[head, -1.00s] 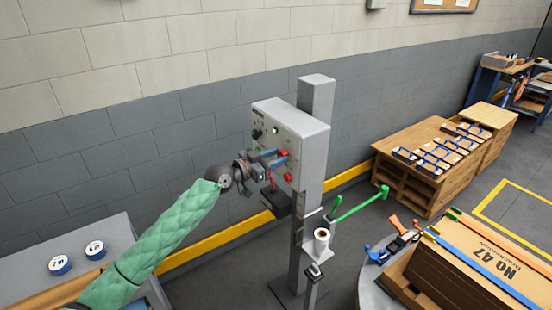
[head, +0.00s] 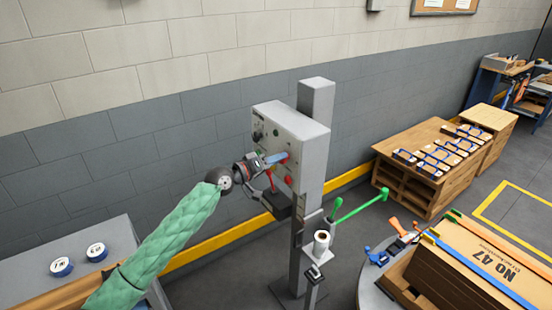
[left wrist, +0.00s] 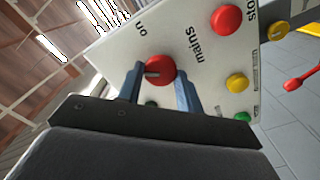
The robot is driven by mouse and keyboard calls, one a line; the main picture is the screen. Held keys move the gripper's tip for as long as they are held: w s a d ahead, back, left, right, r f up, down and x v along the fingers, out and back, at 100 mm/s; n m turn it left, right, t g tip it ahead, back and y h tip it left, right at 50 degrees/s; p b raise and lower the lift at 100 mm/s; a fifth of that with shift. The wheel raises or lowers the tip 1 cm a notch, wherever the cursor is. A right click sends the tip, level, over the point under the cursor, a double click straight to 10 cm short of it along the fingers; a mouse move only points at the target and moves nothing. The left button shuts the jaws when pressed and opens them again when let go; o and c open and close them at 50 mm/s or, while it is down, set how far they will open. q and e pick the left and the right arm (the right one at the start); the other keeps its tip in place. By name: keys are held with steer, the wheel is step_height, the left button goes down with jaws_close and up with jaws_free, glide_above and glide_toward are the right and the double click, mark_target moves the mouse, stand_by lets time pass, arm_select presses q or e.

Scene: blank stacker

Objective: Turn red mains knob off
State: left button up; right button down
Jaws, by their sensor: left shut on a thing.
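The red mains knob (left wrist: 160,70) is on the pale control panel (left wrist: 120,55), beside the printed word "mains". In the left wrist view the two blue fingers of my left gripper (left wrist: 160,82) stand on either side of the knob and are shut on it. A pale mark on the knob points to the left in that view. The word "on" is printed near the knob. In the head view my left gripper (head: 276,158) reaches the front of the panel box (head: 301,122) and largely hides the knob. My right gripper is not in view.
A large red button (left wrist: 227,19) and a yellow button (left wrist: 237,83) sit close to the knob. A grey post (head: 317,94) carries the box. A green-handled bar (head: 355,207) and a white roll (head: 321,240) are below. A wooden bench (head: 420,160) stands to the right.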

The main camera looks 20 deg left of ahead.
arm_select(q)
steer(key=shift+a+n+p, duration=0.1)
steer(key=shift+n+p, duration=1.25)
steer(key=shift+n, duration=1.85)
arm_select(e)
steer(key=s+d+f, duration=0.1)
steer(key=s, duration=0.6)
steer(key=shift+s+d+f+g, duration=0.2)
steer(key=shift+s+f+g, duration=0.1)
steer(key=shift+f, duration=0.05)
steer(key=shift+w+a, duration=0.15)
arm_select(q)
steer(key=o, duration=0.7)
steer(key=shift+o, duration=1.4)
steer(key=shift+f, duration=0.1)
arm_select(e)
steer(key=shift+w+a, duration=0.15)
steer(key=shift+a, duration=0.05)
arm_select(q)
steer(key=shift+a, duration=0.1)
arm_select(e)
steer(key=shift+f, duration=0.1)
